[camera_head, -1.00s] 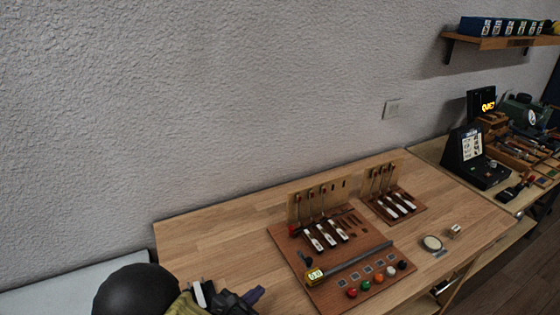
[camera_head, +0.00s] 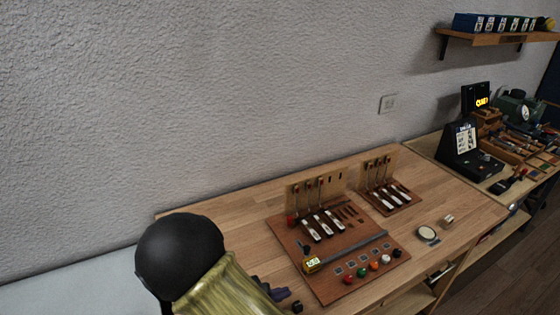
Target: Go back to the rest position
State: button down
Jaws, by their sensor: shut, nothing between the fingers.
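My gripper (camera_head: 284,297) shows only in part at the bottom edge, at the end of my black and yellow-green arm. It is shut and empty, near the front left of the wooden bench (camera_head: 235,232). The larger piano action board (camera_head: 312,262) lies on the bench just right of it. That board has white keys (camera_head: 322,224) and upright hammers in front of a back panel. My arm hides the bench's left front.
A smaller action board (camera_head: 386,198) stands behind to the right. Coloured knobs (camera_head: 374,266) line the larger board's front. A round dish (camera_head: 427,234) and a small block (camera_head: 448,219) sit at the right. A second bench (camera_head: 430,142) holds a black case (camera_head: 466,150).

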jog(key=s+d+r+m+g+y, duration=0.2)
jog(key=d+r+m+y, duration=0.3)
jog(key=m, duration=0.7)
jog(key=s+d+r+m+g+y, duration=0.2)
jog(key=s+d+r+m+y, duration=0.2)
jog(key=d+m, duration=0.6)
notch_tip(320, 180, up, 2)
jog(key=shift+s+r+m+g+y, duration=0.15)
jog(key=shift+s+m+g+y, duration=0.3)
jog(key=shift+m, duration=0.45)
jog(key=shift+w+d, duration=0.15)
